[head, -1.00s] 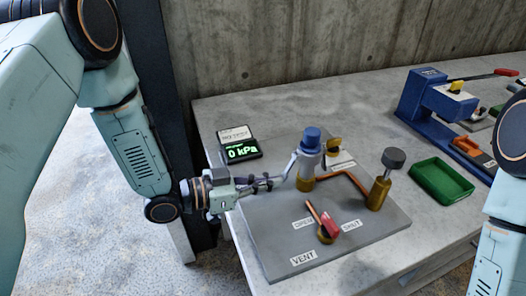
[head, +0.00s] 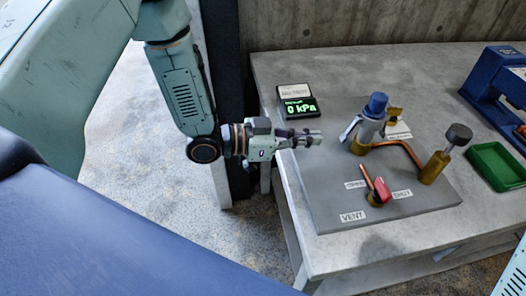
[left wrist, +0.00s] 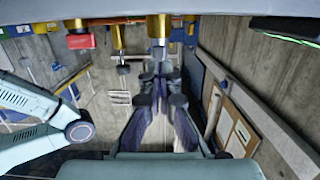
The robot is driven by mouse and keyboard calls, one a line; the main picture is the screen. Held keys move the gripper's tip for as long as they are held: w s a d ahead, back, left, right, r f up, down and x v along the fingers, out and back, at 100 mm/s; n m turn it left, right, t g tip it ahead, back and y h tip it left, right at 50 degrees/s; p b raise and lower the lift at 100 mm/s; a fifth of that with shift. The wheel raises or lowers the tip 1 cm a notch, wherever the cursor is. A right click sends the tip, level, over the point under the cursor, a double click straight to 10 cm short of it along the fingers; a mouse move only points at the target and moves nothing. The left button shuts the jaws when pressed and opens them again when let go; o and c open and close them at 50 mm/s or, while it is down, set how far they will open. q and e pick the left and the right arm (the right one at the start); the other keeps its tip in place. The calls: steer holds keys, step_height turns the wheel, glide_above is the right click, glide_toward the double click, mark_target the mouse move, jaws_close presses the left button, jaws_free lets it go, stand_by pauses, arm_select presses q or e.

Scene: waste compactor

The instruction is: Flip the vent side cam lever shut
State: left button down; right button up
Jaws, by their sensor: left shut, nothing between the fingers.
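The coupling is an upright grey cylinder with a blue top (head: 375,106) and a brass base, on a grey plate. A pale grey cam lever (head: 349,130) hangs on its left side, slanting down and slightly outward. My left gripper (head: 318,138) is shut and empty, left of the lever with a small gap. In the left wrist view the gripper's dark fingers (left wrist: 160,92) point at the coupling's brass base (left wrist: 159,26). A red-handled vent valve (head: 381,190) stands in front, between the OPEN and SHUT labels. My right gripper is out of view.
A pressure display (head: 298,105) reads 0 kPa at the back left. A brass post with a dark knob (head: 445,150) joins a copper pipe on the right. A green tray (head: 497,165) and a blue device (head: 497,75) lie further right.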

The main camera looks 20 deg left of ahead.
arm_select(q)
steer(key=s+a+f, duration=0.3)
steer(key=s+a, duration=0.1)
steer(key=a, duration=0.3)
steer(key=shift+s+f, duration=0.2)
steer(key=shift+s, duration=0.2)
steer(key=shift+a, duration=0.1)
